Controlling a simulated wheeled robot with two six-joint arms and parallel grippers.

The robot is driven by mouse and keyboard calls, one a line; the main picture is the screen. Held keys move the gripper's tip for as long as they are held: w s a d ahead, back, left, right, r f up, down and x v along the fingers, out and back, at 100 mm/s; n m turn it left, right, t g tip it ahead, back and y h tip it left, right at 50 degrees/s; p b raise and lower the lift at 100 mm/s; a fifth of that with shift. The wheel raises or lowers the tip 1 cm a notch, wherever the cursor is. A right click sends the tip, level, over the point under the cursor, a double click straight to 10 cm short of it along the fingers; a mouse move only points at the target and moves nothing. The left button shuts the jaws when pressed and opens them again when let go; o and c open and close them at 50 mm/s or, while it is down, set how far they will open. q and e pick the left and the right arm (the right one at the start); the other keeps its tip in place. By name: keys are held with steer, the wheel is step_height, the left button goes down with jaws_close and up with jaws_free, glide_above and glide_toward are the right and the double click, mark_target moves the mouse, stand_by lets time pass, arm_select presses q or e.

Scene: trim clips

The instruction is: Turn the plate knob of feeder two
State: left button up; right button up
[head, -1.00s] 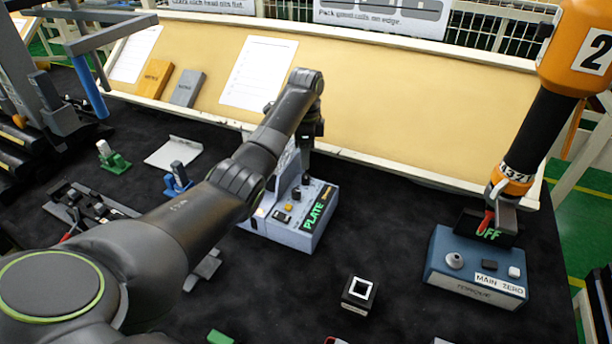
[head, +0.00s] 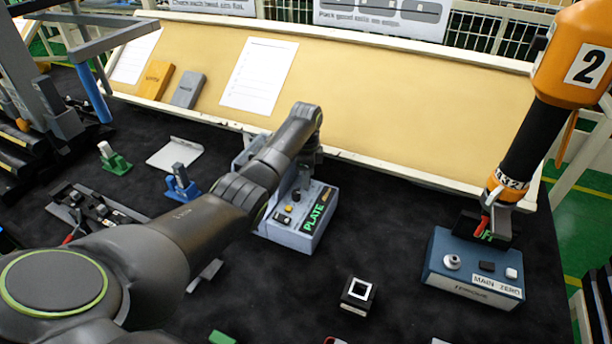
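A pale grey feeder box (head: 290,238) marked PLATE in green stands on the black table near the middle. Its top carries a small dark knob (head: 296,195), a yellow button and other small controls. My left arm reaches in from the left across the box's left and back side. My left gripper (head: 304,180) points down just over the back of the box top, close to the knob. Its fingertips are small and dark, so I cannot tell whether they are open or touch the knob. The feeder's back is partly hidden by my arm. My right gripper is not in view.
A blue torque box (head: 470,275) stands at the right beneath a hanging orange tool (head: 575,55) marked 2. A small black block with a white square (head: 358,294) lies in front. A tan sloped board (head: 400,105) closes off the back. The table between the boxes is clear.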

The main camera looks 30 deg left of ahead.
arm_select(q)
jaws_close()
steer(key=shift+r+n+p, duration=0.15)
steer(key=shift+n+p, duration=0.6)
steer(key=shift+n, duration=0.15)
steer(key=shift+n+p, duration=0.8)
steer(key=shift+n, duration=0.4)
steer(key=n+p, duration=0.1)
steer(key=n, duration=0.2)
steer(key=shift+n+p, duration=0.3)
steer(key=shift+w+n+p, duration=0.1)
steer(key=shift+n+p, duration=0.4)
steer(key=shift+n, duration=1.4)
